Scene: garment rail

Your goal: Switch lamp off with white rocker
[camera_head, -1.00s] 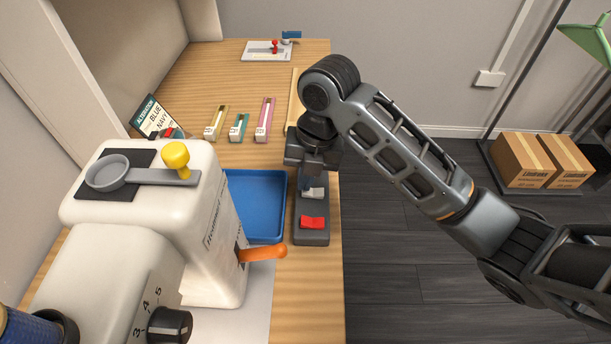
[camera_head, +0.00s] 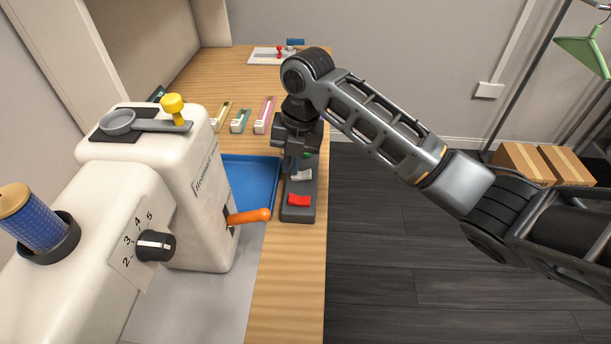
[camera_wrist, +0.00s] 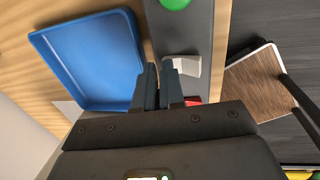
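A grey switch box (camera_head: 298,214) lies along the right edge of the wooden table. It carries a red rocker (camera_head: 299,200), a white rocker (camera_head: 301,175) and a green control (camera_head: 307,155) partly hidden by my arm. My gripper (camera_head: 291,170) points down just left of the white rocker. In the wrist view the fingers (camera_wrist: 159,76) are close together and look shut and empty, over the box's left side. The white rocker (camera_wrist: 185,66) is just right of them; I cannot tell if they touch it. The red rocker (camera_wrist: 192,100) is partly hidden. I cannot identify the lamp.
A blue tray (camera_head: 262,172) lies left of the box. A cream sewing machine (camera_head: 190,215) with an orange lever (camera_head: 249,216) stands at the left front. Small colored holders (camera_head: 241,121) stand behind the tray. Cardboard boxes (camera_head: 524,160) stand on the right under a garment rail.

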